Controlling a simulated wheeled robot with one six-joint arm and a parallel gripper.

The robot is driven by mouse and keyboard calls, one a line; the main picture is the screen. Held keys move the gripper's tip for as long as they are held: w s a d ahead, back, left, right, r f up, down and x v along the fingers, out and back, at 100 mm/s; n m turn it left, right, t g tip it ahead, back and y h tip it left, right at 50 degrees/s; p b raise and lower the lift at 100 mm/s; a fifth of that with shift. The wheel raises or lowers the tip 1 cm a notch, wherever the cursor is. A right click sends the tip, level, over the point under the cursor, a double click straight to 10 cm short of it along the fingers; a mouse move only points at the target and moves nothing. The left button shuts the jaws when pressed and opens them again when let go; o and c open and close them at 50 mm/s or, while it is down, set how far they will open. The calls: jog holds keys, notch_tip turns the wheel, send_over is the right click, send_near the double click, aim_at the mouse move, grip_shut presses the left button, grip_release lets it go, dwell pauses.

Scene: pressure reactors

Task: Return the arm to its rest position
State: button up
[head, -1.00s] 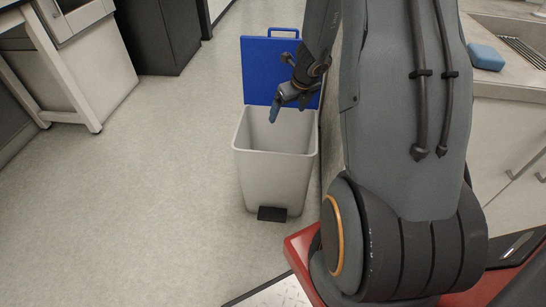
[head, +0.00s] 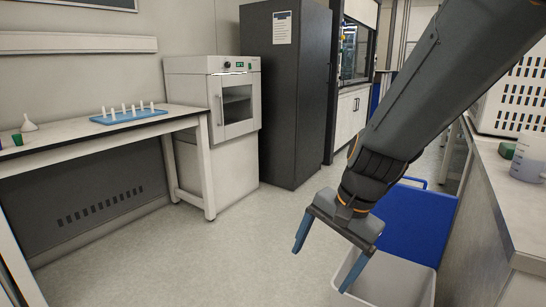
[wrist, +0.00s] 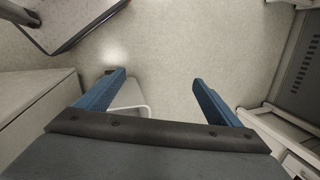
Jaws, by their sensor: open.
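My gripper (head: 328,262) hangs at the end of my arm in the lower right of the head view, pointing down and to the left. Its two blue-tipped fingers are spread apart with nothing between them. In the wrist view my gripper (wrist: 155,85) also shows open and empty, with bare floor beyond the fingertips. It is near the left rim of the white bin (head: 405,285), whose blue lid (head: 415,222) stands raised behind it. The inside of the bin is mostly out of frame.
A white bench (head: 65,145) at left holds a blue rack (head: 130,116) with several white pieces. An oven (head: 225,100) and a dark cabinet (head: 288,90) stand at the back. A counter (head: 490,190) with a beaker (head: 528,157) lines the right. The middle floor (head: 225,245) is clear.

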jog(key=s+r+n+g+h+p, duration=0.15)
jog(key=s+r+n, duration=0.25)
jog(key=s+n, duration=0.75)
jog(key=d+r+m+h+p, duration=0.1)
jog(key=d+r+m+p, duration=0.2)
jog(key=d+r+p, duration=0.6)
jog(key=s+p, duration=0.1)
jog(key=p, duration=0.6)
jog(key=shift+p, duration=0.4)
